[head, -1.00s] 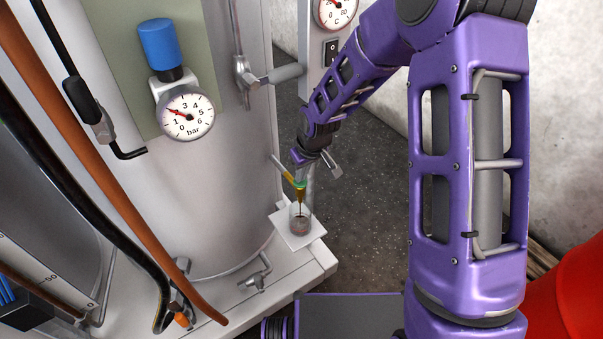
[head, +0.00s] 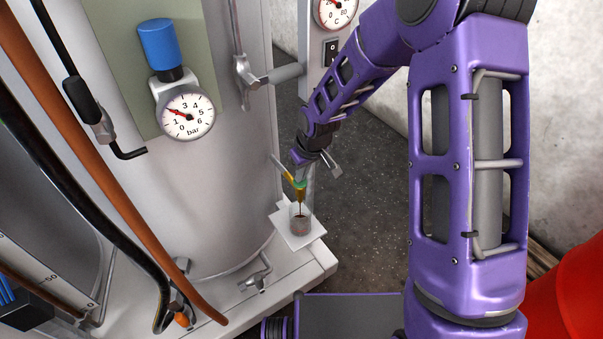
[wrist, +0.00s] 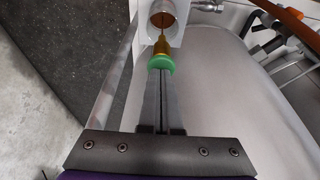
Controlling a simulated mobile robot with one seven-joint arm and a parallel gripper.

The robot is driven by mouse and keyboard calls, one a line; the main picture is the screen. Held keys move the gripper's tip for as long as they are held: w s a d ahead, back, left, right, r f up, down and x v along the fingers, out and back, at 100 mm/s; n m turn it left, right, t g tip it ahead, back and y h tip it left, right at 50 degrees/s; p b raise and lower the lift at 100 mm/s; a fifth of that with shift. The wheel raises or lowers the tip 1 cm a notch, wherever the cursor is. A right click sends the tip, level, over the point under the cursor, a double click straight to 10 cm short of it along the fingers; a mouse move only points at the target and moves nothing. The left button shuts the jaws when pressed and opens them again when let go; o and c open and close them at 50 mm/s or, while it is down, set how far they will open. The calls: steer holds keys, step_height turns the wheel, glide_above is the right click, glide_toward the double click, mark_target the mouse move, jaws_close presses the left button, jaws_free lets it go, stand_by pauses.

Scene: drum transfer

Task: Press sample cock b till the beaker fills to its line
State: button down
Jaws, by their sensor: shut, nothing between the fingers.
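A brass sample cock (head: 300,193) with a green button juts from the vessel side; it also shows in the wrist view (wrist: 161,46) with its green button (wrist: 161,64). No letter is readable on it. My gripper (wrist: 160,75) is shut and empty, its fingertips against the green button. In the head view my gripper (head: 301,178) is small and partly hidden. A thin dark stream runs from the cock into a small clear beaker (head: 300,226) below. The beaker holds some brown liquid, seen from above in the wrist view (wrist: 163,18). I cannot make out its line.
The beaker stands on a white plate (head: 286,236) at the vessel's corner. A small metal tap (head: 257,277) is low on the vessel's front. A bar gauge (head: 187,117), a brown hose (head: 95,150) and a black hose lie left. Grey floor is open behind; a red drum (head: 572,290) is lower right.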

steer(key=shift+s+d+f, duration=0.1)
steer(key=shift+s+f, duration=0.15)
steer(key=shift+f, duration=0.05)
steer(key=r+p, duration=0.3)
steer(key=r, duration=0.2)
steer(key=shift+w, duration=0.2)
steer(key=p+v, duration=0.1)
steer(key=v, duration=0.8)
steer(key=shift+r+p, duration=0.3)
